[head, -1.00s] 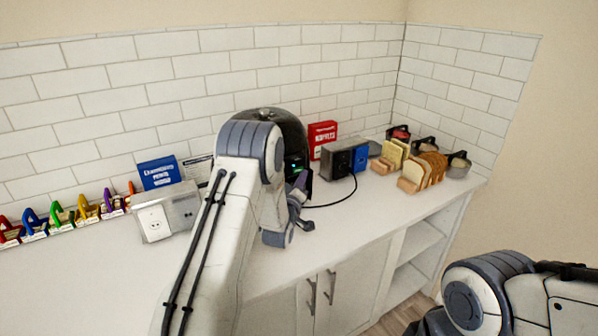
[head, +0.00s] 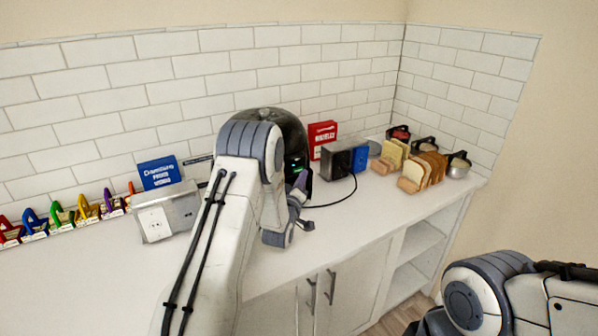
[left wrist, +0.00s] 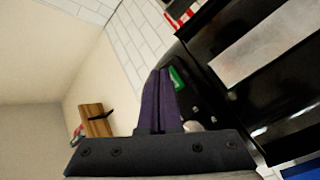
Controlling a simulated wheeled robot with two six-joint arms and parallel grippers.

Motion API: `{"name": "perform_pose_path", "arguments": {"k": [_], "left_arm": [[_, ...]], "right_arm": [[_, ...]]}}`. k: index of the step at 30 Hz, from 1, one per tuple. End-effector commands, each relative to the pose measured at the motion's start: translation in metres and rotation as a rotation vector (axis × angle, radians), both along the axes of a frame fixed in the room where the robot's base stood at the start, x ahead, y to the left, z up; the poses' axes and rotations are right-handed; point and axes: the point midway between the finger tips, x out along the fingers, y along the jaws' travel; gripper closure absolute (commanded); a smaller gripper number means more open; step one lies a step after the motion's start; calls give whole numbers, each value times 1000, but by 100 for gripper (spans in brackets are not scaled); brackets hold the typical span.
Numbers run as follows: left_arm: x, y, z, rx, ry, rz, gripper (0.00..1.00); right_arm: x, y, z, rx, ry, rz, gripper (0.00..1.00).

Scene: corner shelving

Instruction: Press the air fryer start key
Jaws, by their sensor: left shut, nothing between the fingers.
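The air fryer (head: 292,125) is a black, rounded appliance on the counter against the tiled wall, mostly hidden behind my left arm in the head view. A small green-lit display shows on its front. In the left wrist view its glossy black body (left wrist: 225,85) fills the right side, with the green display (left wrist: 177,77) and small pale marks just beyond the fingers. My left gripper (head: 303,181) is at the fryer's front; its dark purple fingers (left wrist: 160,85) are shut and empty, tips close to the display. I cannot tell whether they touch. The start key is not clearly distinguishable.
A metal outlet box (head: 168,212) and blue box (head: 159,173) stand left. The counter front is clear.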

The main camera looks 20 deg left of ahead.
Motion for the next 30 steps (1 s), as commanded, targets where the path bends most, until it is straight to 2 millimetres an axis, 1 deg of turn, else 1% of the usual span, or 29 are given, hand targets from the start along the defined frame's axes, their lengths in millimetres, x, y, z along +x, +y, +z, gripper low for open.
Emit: {"name": "perform_pose_path", "arguments": {"k": [9,30], "left_arm": [[5,6,-1,0,-2,1,100],[7,9,0,0,-1,1,100]], "right_arm": [[0,0,-8,0,0,0,34],[0,0,-10,0,0,0,34]]}}
